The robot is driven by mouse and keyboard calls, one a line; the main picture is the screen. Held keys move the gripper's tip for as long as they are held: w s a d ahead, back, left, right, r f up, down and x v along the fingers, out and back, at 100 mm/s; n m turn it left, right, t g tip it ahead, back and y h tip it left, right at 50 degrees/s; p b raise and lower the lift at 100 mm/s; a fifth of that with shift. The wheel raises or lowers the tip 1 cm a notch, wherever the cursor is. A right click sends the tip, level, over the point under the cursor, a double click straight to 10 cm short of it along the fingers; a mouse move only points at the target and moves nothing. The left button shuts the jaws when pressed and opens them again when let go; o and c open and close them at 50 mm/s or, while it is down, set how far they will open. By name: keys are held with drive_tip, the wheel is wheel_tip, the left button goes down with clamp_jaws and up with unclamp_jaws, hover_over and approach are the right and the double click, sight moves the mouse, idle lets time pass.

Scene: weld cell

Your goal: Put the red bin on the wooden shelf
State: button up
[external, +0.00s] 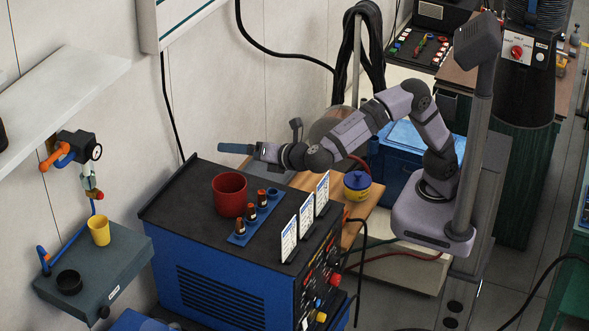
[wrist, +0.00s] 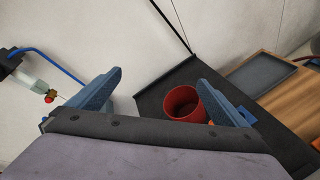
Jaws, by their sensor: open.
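The red bin (external: 229,195) stands upright on the black top of the blue welding machine (external: 215,275). In the wrist view the red bin (wrist: 183,103) shows beyond my jaws, partly behind the right finger. My gripper (external: 236,149) is open and empty, held level above and behind the bin, apart from it. Its two blue fingers spread wide in the wrist view (wrist: 160,80). The wooden shelf (external: 356,213) lies just right of the machine, lower than its top, partly hidden by it. In the wrist view the wooden shelf (wrist: 270,98) is at the right.
A blue holder (external: 240,239) with several small brown bottles sits right beside the bin. White cards (external: 289,240) stand along the machine's front edge. A yellow and blue pot (external: 357,185) is on the shelf. A grey tray (wrist: 262,73) lies there too. The wall is close behind.

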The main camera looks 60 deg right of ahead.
drive_tip(key=w+m+b, duration=0.2)
drive_tip(key=w+m, duration=0.1)
drive_tip(key=m, duration=1.8)
drive_tip(key=m+p, duration=0.2)
drive_tip(key=m, duration=0.5)
approach(218, 182)
drive_tip(key=w, duration=0.1)
drive_tip(key=shift+p+x, duration=0.45)
drive_tip(key=shift+x, duration=0.6)
drive_tip(key=shift+p+x, duration=1.3)
drive_tip(key=shift+x, duration=1.7)
drive_tip(key=shift+f, duration=0.15)
drive_tip(key=shift+c, duration=0.6)
drive_tip(key=c, duration=1.4)
